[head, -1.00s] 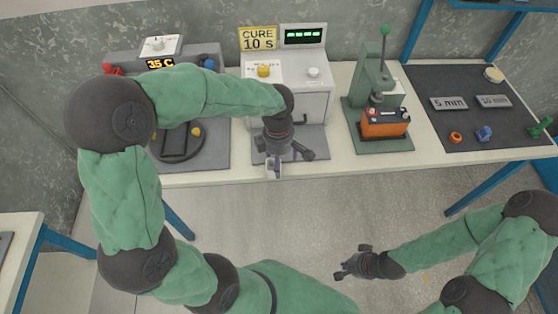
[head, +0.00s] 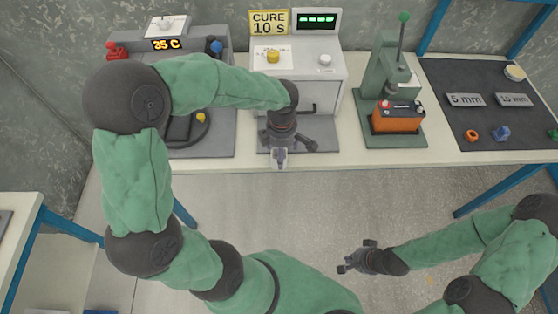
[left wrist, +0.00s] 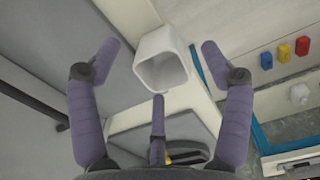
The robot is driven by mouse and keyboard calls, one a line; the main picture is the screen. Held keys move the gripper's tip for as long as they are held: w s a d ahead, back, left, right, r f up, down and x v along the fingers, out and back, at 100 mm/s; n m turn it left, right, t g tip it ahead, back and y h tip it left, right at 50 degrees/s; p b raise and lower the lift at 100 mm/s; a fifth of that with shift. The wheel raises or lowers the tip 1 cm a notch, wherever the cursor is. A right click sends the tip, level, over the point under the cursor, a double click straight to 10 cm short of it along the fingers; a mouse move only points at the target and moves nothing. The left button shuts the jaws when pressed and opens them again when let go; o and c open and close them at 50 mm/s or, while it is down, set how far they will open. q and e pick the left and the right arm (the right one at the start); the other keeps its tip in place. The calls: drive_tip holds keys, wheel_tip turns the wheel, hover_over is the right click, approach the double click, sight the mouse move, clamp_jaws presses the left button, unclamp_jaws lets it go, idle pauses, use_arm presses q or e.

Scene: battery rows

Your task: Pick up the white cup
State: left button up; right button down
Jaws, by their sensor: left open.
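The white cup (left wrist: 162,62) shows in the left wrist view as a squarish, hollow vessel with its open mouth toward the camera. My left gripper (left wrist: 160,75) is open, with purple fingers spread to either side of the cup and a third finger below it; I see no clear contact. In the head view my left gripper (head: 280,158) hangs at the front edge of the bench, before the curing machine. The cup is hard to tell from the fingers there. My right gripper (head: 352,262) is over the floor, away from the bench, and its fingers are too small to judge.
The curing machine (head: 335,75) stands behind my left gripper. A green press (head: 380,70) with an orange battery (head: 397,118) is to its right. A dark mat (head: 460,125) with small parts lies farther right. A grey heater unit (head: 215,75) is at left. Floor in front is clear.

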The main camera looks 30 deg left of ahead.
use_arm(q)
drive_tip(key=f, duration=0.2)
drive_tip(key=f+b, duration=0.1)
drive_tip(key=shift+s+f, duration=0.1)
drive_tip(key=shift+s, duration=0.15)
drive_tip(key=shift+w+f, duration=0.1)
drive_tip(key=shift+f, duration=0.1)
drive_tip(key=shift+r, duration=0.15)
drive_tip(key=c, duration=0.8)
drive_tip(key=shift+r, duration=0.1)
